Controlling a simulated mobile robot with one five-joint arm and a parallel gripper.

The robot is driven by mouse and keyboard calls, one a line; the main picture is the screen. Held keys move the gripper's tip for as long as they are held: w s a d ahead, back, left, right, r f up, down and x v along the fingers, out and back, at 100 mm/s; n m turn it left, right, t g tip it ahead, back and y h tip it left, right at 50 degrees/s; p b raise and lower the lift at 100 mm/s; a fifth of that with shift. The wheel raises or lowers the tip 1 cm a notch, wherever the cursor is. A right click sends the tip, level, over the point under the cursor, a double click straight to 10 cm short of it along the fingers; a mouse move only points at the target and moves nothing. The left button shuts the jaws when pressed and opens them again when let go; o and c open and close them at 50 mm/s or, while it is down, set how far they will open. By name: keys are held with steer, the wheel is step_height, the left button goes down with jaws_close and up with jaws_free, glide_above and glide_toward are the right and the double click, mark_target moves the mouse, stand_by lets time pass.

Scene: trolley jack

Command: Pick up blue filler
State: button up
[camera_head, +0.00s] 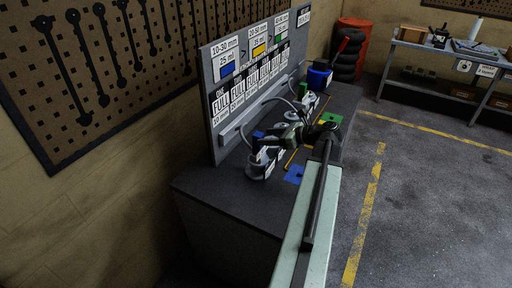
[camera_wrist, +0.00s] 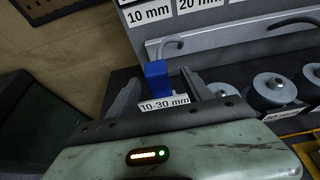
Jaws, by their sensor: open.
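The blue filler (camera_wrist: 157,82) is a small upright blue block, seen in the wrist view just beyond my gripper. A white label reading "10-30 mm" (camera_wrist: 164,104) shows below it. My gripper (camera_wrist: 159,77) is open, with one finger on each side of the blue filler in the picture. I cannot tell whether either finger touches it. In the head view, the blue filler (camera_head: 258,135) shows at the near left of the bench, and my gripper (camera_head: 272,142) is close beside it, partly hiding what stands there.
Several round grey weights (camera_wrist: 273,88) stand to the right in the wrist view. A grey sign board (camera_head: 214,120) rises behind the dark bench (camera_head: 215,185).

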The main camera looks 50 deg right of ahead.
steer(key=b+x, duration=0.1)
steer(key=x, duration=0.1)
steer(key=shift+w+f, duration=0.2)
steer(key=x, duration=0.2)
steer(key=b+x, duration=0.1)
steer(key=x, duration=0.2)
steer(key=shift+a+r+b, duration=0.1)
steer(key=shift+a+b, duration=0.15)
steer(key=shift+b, duration=0.05)
steer(key=shift+r, duration=0.1)
jaws_close()
